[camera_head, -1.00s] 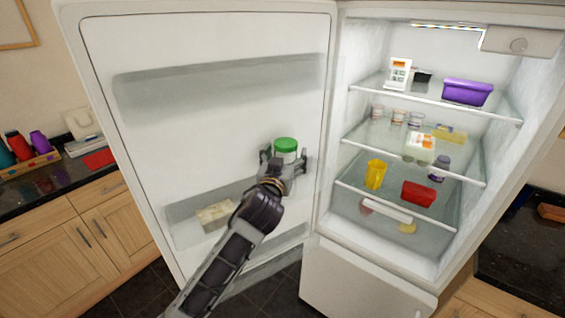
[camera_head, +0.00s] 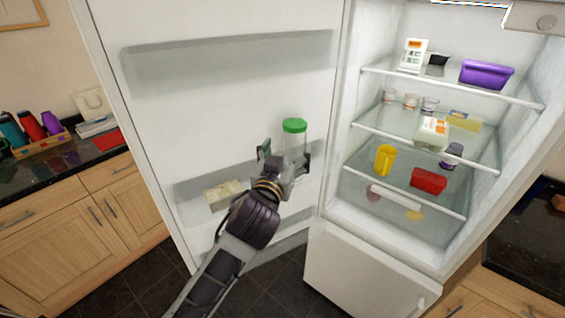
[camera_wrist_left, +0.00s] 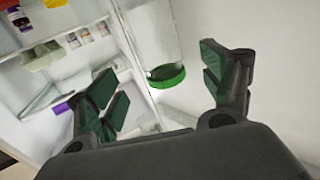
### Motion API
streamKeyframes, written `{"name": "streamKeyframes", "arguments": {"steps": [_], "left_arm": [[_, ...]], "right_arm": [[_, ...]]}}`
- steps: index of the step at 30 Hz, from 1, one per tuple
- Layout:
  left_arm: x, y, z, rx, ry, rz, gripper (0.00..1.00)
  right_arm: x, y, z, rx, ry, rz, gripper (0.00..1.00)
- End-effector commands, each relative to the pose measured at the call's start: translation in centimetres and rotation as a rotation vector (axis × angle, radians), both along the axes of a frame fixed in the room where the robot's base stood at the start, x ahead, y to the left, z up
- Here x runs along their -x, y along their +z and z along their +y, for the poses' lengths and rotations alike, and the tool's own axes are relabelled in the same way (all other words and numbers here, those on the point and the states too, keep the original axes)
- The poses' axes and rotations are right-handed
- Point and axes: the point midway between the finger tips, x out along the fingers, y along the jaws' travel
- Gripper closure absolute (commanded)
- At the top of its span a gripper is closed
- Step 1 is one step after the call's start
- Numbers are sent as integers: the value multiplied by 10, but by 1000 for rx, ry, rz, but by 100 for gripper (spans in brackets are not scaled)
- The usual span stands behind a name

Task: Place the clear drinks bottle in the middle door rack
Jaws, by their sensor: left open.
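The clear drinks bottle (camera_head: 295,141) with a green lid stands upright at the fridge door, its base in the lower visible door rack (camera_head: 251,172). Another rack (camera_head: 230,62) sits higher on the door and looks empty. My left gripper (camera_head: 286,158) is open just in front of the bottle, its fingers spread apart and not touching it. In the left wrist view, the bottle (camera_wrist_left: 157,50) with its green lid lies beyond and between the two open fingers (camera_wrist_left: 160,85). My right gripper is in neither view.
A pale block-shaped packet (camera_head: 223,195) stands in the same rack, left of the bottle. The fridge shelves hold a purple tub (camera_head: 487,75), a yellow cup (camera_head: 385,160), a red box (camera_head: 428,181) and several small pots.

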Motion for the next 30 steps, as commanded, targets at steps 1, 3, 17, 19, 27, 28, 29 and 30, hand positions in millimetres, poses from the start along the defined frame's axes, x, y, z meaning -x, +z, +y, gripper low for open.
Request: {"name": "streamKeyframes", "arguments": {"steps": [1, 3, 17, 19, 27, 28, 29, 30], "left_arm": [[6, -1, 2, 1, 0, -1, 19], [13, -1, 3, 2, 0, 1, 19], [35, 0, 8, 1, -1, 0, 19], [35, 0, 8, 1, 0, 0, 19], [35, 0, 8, 0, 0, 0, 19], [35, 0, 8, 0, 0, 0, 19], [35, 0, 8, 0, 0, 0, 19], [35, 0, 8, 0, 0, 0, 19]], "right_arm": [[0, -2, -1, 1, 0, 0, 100], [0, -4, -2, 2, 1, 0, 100], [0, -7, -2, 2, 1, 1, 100], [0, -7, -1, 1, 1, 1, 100], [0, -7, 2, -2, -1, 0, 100], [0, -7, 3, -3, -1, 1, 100], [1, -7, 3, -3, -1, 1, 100], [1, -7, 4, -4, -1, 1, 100]]}}
